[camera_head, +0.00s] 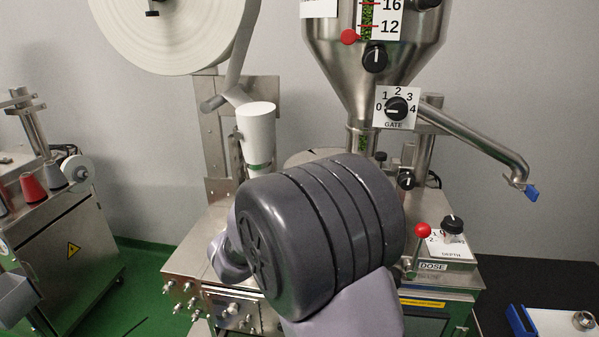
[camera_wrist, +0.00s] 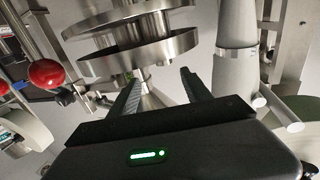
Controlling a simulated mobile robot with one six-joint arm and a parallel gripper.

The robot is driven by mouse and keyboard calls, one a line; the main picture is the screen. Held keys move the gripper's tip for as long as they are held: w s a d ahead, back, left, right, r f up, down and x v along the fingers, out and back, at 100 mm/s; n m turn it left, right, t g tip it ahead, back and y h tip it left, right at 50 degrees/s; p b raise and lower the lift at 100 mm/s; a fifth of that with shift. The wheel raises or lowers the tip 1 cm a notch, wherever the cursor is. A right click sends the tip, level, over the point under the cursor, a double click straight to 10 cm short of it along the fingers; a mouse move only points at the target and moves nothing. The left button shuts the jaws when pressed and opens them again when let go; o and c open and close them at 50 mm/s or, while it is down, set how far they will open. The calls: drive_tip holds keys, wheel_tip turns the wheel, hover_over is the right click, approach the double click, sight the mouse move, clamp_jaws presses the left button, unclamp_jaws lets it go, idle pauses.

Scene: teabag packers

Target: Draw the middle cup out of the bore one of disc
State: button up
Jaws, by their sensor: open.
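My gripper (camera_wrist: 162,80) is open in the wrist view, its two dark fingers apart beside stacked round metal plates. The nearer plate (camera_wrist: 140,58) is close to the fingertips. A small tapered metal part (camera_wrist: 151,98) shows between the fingers. I cannot tell whether it is a cup, and I see no clear grip on anything. No numbered bore or row of cups can be made out. In the head view my own wrist and arm cover the fingers and most of the disc area; only a pale rim (camera_head: 310,157) shows behind them.
A white tapered tube (camera_head: 257,135) stands left of my arm. A steel hopper (camera_head: 370,75) rises behind, with a spout (camera_head: 475,140) at right. A red-knobbed lever (camera_head: 422,231) is close on the right; its knob also shows in the wrist view (camera_wrist: 47,72).

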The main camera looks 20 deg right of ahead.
drive_tip(key=x, duration=0.7)
drive_tip(key=b+x, duration=0.1)
drive_tip(key=x, duration=0.3)
drive_tip(key=shift+w+a, duration=0.25)
drive_tip(key=shift+w, duration=0.15)
drive_tip(key=shift+a, duration=0.1)
clamp_jaws()
